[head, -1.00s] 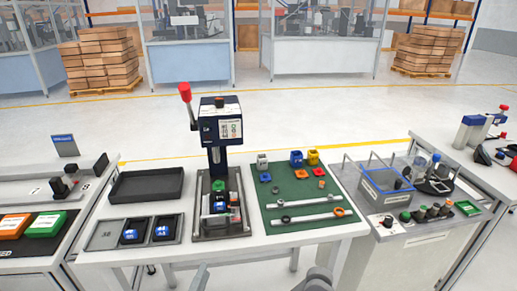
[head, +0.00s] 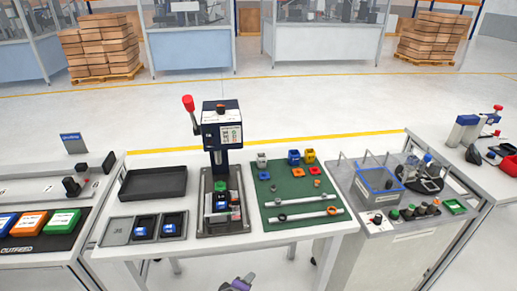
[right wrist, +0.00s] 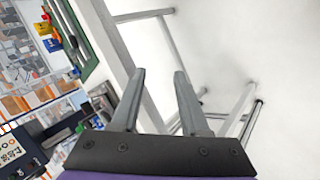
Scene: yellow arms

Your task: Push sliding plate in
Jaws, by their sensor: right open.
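A dark blue press (head: 222,130) with a red-knobbed lever stands at the middle of the white table. On its grey base, a fixture (head: 221,205) carries green, black and blue parts under the ram. The sliding plate cannot be told apart clearly there. My right gripper shows as a small purple and grey part (head: 238,284) at the bottom edge of the head view, in front of the table. In the right wrist view its two grey fingers (right wrist: 158,75) are apart with nothing between them. The press shows partly at the left (right wrist: 15,150). My left gripper is not seen.
A green mat (head: 300,200) with rails and small coloured blocks lies right of the press. A black tray (head: 153,183) and bins with blue parts (head: 146,228) lie left. Side stations flank the table. Floor in front looks clear.

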